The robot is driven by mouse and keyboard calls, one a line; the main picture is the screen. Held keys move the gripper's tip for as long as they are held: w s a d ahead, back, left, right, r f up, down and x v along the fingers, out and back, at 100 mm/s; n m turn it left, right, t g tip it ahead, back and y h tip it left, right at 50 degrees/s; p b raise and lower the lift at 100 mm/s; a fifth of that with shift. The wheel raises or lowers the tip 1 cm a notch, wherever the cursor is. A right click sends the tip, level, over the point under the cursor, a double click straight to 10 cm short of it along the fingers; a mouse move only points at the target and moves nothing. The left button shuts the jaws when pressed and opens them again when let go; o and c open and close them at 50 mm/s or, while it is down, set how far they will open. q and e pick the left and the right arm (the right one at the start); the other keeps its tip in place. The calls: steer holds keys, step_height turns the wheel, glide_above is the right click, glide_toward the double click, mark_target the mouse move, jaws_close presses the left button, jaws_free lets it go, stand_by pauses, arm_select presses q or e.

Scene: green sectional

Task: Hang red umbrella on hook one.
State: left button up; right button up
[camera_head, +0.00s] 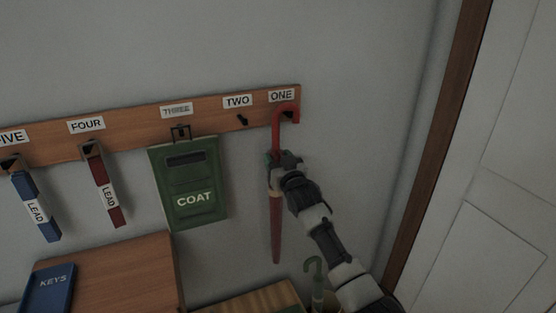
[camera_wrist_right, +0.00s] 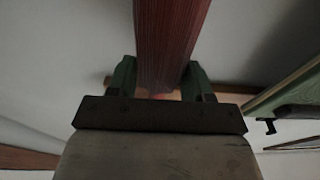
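The red umbrella (camera_head: 276,225) hangs nearly upright against the wall, point down, with its curved red handle (camera_head: 278,125) at the top. The crook lies at the right end of the wooden hook board, just under the label ONE (camera_head: 281,96). Hook one is largely hidden by the crook, so I cannot tell whether the handle rests on it. My right gripper (camera_head: 277,161) is around the umbrella just below the handle. In the right wrist view the red umbrella (camera_wrist_right: 170,45) sits between both green fingers (camera_wrist_right: 159,84), which appear to touch it. My left gripper is not in view.
The hook board (camera_head: 206,108) also carries a green COAT pouch (camera_head: 190,185), a red lead (camera_head: 105,187) and a blue lead (camera_head: 35,205). Hook two (camera_head: 242,120) is empty. A green umbrella handle (camera_head: 313,267) stands below, near my arm. A door frame (camera_head: 433,140) is at right.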

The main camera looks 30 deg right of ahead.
steer(key=o, duration=0.5)
steer(key=shift+f, duration=0.1)
